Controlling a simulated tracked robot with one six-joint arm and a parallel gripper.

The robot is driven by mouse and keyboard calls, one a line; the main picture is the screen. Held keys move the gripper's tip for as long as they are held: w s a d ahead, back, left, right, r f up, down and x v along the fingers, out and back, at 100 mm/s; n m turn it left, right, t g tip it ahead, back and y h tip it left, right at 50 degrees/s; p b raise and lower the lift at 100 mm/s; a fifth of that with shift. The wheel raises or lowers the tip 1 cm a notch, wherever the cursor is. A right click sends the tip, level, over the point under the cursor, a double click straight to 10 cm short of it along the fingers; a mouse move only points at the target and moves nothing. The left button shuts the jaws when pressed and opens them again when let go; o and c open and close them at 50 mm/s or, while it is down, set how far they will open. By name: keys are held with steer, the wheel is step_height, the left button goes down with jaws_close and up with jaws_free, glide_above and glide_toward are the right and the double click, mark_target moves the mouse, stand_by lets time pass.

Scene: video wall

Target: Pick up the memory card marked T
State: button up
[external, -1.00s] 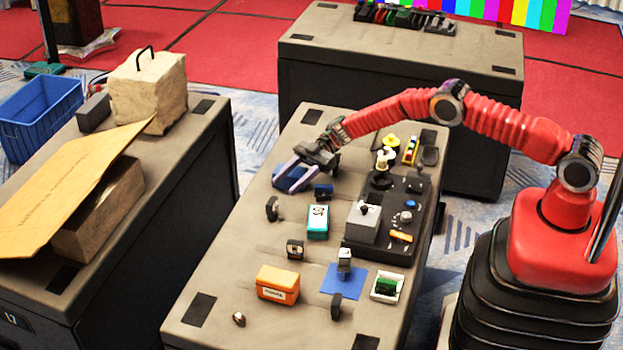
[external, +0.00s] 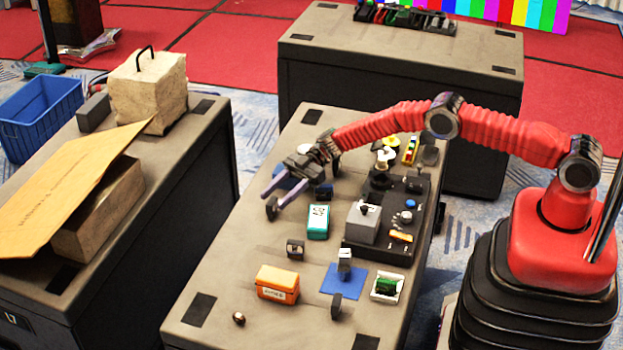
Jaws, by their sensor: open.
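Several small dark upright pieces that may be memory cards stand on the middle case: one at the left (external: 271,209), one in the middle (external: 295,249), and one near the front (external: 336,305). I cannot read a T on any of them. My gripper (external: 274,198) is open and empty, its purple fingers pointing down-left over the left dark piece. One finger overlaps that piece in the picture; I cannot tell whether they touch. Another dark blue piece (external: 324,191) lies just right of the fingers. A blue object (external: 288,180) is partly hidden behind my gripper.
A teal box (external: 318,222), an orange box (external: 277,284), a blue mat (external: 336,285), a white tray with a green piece (external: 387,288) and a black control panel (external: 379,250) crowd the case top. The front left of the top is mostly clear.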

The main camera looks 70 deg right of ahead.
steer(key=shift+c, duration=0.4)
jaws_close()
steer(key=shift+r, duration=0.8)
step_height(320, 180, up, 5)
steer(key=f+v, duration=0.3)
steer(key=v, duration=1.4)
steer(key=shift+s+d, duration=0.3)
steer(key=shift+d, duration=0.35)
